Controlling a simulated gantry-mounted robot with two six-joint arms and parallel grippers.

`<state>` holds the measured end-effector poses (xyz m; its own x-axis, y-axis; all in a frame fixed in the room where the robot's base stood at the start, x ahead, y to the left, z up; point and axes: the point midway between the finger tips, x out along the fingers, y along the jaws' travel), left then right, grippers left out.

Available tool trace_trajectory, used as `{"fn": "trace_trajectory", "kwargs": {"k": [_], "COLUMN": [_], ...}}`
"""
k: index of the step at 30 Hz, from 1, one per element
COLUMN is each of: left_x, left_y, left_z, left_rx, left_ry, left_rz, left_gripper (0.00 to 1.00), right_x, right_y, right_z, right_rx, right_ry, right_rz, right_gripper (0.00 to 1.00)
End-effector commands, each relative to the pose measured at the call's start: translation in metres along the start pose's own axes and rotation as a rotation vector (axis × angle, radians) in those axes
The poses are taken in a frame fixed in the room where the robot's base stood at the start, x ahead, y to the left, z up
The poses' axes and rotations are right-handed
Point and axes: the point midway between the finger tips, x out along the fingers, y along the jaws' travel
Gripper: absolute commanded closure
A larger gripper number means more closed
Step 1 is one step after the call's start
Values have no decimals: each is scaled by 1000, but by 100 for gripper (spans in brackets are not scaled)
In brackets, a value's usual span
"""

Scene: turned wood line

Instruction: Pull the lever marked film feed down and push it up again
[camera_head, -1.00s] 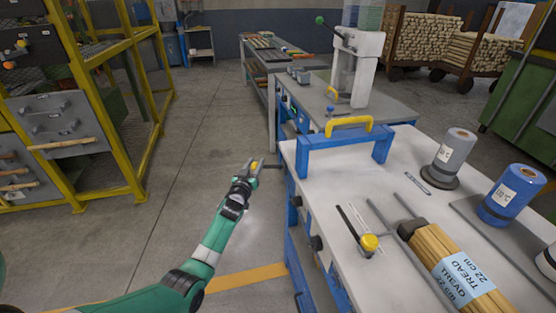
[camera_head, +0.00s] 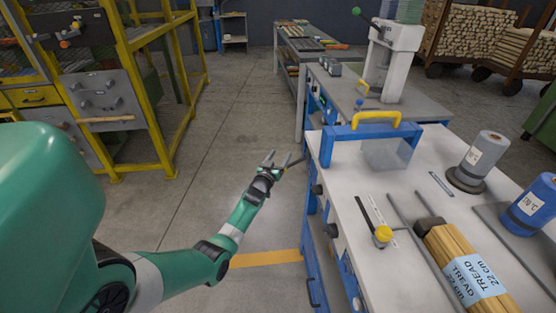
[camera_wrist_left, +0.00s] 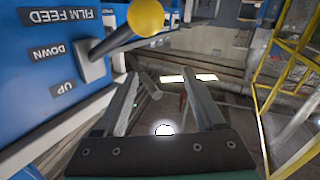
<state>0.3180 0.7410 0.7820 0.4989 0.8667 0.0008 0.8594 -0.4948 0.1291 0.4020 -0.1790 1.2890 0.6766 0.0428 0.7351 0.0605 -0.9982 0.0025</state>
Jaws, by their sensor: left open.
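The film feed lever (camera_wrist_left: 112,42) shows in the left wrist view as a grey rod with a yellow ball knob (camera_wrist_left: 145,18). It sticks out from a blue panel (camera_wrist_left: 40,70) marked FILM FEED, DOWN and UP. The lever root sits beside the word DOWN. My left gripper (camera_wrist_left: 161,80) is open and empty, with the knob above and left of its fingertips in that view. In the head view my left gripper (camera_head: 278,158) is at the left side of the white-topped bench. I cannot tell whether a finger touches the lever. My right gripper is not in view.
The bench top (camera_head: 395,165) carries a blue frame with a yellow handle (camera_head: 375,119), a yellow knob in a slot (camera_head: 382,235), a wrapped bundle of wooden rods (camera_head: 465,265) and film rolls (camera_head: 483,155). Yellow shelving (camera_head: 165,85) stands left. The floor between is clear.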

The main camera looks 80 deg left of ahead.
Motion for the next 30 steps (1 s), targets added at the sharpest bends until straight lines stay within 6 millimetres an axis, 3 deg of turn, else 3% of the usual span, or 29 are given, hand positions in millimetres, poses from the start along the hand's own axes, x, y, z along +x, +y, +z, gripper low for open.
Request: {"fn": "trace_trajectory", "kwargs": {"k": [5,12,16,21,30], "left_x": [-23,-81,-104,-115,-116], "left_y": [1,0,0,0,0], "left_z": [-4,-2,0,0,1], "left_rx": [0,0,0,0,0], "left_ry": [-3,-4,-4,-2,-2], "left_rz": [0,0,-1,-1,-1], "left_gripper": [29,29,29,29,29], "right_x": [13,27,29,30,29], "right_y": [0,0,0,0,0], "right_z": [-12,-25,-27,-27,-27], "right_rx": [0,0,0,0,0], "right_ry": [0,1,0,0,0], "right_rz": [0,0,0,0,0], "right_gripper": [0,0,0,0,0]}}
